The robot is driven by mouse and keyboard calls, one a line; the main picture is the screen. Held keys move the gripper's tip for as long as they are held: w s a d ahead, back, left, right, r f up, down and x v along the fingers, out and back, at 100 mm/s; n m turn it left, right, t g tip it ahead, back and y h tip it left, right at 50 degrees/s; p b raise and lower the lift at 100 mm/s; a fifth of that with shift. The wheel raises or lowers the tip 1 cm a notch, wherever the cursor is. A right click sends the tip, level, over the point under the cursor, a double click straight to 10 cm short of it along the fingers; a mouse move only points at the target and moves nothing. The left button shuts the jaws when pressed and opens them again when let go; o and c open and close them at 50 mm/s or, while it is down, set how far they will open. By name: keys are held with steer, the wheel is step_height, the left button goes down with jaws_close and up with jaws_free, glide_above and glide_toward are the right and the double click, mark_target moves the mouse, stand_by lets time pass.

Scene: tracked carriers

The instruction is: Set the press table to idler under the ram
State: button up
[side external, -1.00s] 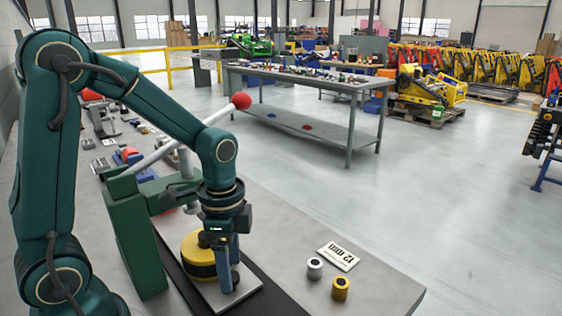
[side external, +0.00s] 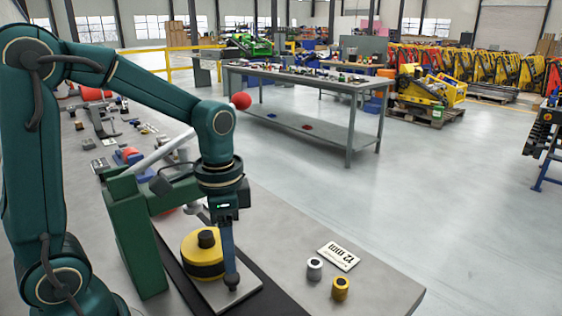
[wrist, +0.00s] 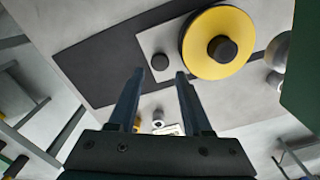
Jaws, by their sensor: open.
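The press table is a light grey plate (side external: 240,294) on a dark strip. A yellow idler (side external: 191,250) with a black hub sits on it, and a black knob (side external: 231,281) stands near its front end. The wrist view shows the plate (wrist: 148,42), the idler (wrist: 203,50) and the knob (wrist: 160,62). My gripper (wrist: 160,74) is open, its fingertips on either side of the knob in that picture; contact cannot be told. The green press frame (side external: 135,235) stands left of the idler, with a red-ball lever (side external: 241,101). The ram's lower end is not clear.
A silver bushing (side external: 314,268), a brass bushing (side external: 340,289) and a "12 mm" card (side external: 338,256) lie right of the plate. The dark strip (side external: 280,303) extends past the plate. Small parts and tools lie on the bench behind the press.

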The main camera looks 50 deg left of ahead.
mark_target(231, 276)
steer(key=shift+f+n, duration=0.3)
steer(key=shift+f, duration=2.3)
jaws_close()
steer(key=shift+r, duration=0.1)
